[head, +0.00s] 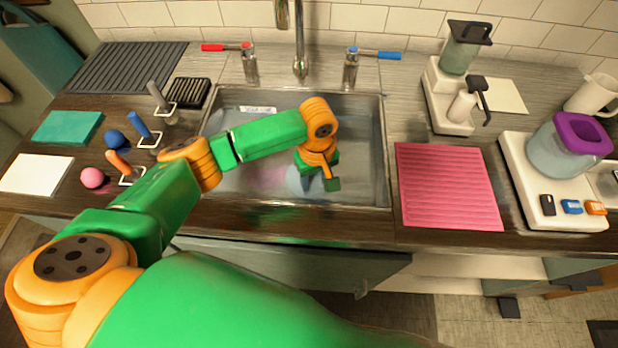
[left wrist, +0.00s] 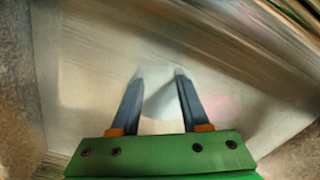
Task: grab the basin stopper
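My left gripper (head: 328,182) hangs down inside the sink basin (head: 358,188), over its lower middle. In the left wrist view its two dark fingers (left wrist: 160,80) are spread apart, so it is open. A pale bluish-grey blurred shape (left wrist: 160,102) shows between the fingers. In the head view a pale rounded patch (head: 294,182) shows beside the gripper on the basin floor. I cannot tell whether either is the basin stopper, or whether the fingers touch anything. No clear stopper shows elsewhere. My right gripper is not in view.
A faucet (head: 299,62) stands behind the basin, between a red-handled tap (head: 248,62) and a blue-handled tap (head: 352,66). The basin walls surround my gripper. A pink mat (head: 447,187) lies right of the sink. Small brushes and a pink ball (head: 92,178) are at the left.

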